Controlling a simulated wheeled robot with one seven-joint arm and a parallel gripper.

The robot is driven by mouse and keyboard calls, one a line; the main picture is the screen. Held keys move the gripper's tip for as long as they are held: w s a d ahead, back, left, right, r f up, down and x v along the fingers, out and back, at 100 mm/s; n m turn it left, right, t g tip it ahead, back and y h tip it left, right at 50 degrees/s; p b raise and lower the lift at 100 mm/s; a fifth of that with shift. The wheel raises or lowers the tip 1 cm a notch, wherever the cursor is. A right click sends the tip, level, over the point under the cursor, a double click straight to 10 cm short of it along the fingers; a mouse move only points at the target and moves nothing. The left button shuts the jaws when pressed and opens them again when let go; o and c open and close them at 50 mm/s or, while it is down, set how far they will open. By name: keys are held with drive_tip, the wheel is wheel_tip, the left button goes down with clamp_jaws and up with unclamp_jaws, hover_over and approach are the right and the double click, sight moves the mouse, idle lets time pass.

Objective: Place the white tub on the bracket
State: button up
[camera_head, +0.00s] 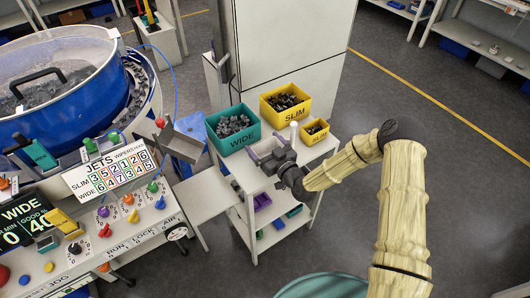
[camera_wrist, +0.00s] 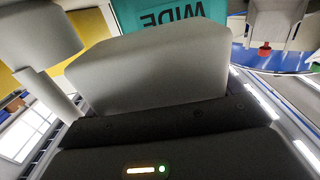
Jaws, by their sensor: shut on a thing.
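My gripper (camera_head: 270,151) is over the top of the small white cart, with its two purplish fingers on either side of a pale thing. In the wrist view a pale grey-white block, which I take to be the white tub (camera_wrist: 150,70), fills the space just beyond the dark gripper body. Its underside and the finger contacts are hidden. A grey angled metal piece with a red ball on top, probably the bracket (camera_head: 182,141), stands to the left beside the machine, apart from my gripper.
The teal WIDE bin (camera_head: 233,146) and yellow SLIM bin (camera_head: 267,112) stand behind my gripper, with a smaller yellow bin (camera_head: 314,140) at right. A blue bowl machine (camera_head: 60,125) and control panel (camera_head: 125,235) are left.

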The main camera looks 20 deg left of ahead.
sight(263, 151)
wheel_tip(263, 151, down, 4)
drive_tip(key=shift+r, duration=0.1)
drive_tip(key=shift+w+d, duration=0.15)
drive_tip(key=o, duration=0.7)
drive_tip(key=shift+s+a, duration=0.2)
drive_tip(key=shift+s, duration=0.1)
drive_tip(key=shift+s+d, duration=0.1)
drive_tip(key=shift+d, duration=0.15)
drive_tip(key=b+v, duration=0.2)
drive_tip(key=v, duration=0.9)
drive_tip(key=shift+s+d, duration=0.1)
drive_tip(key=shift+d, duration=0.15)
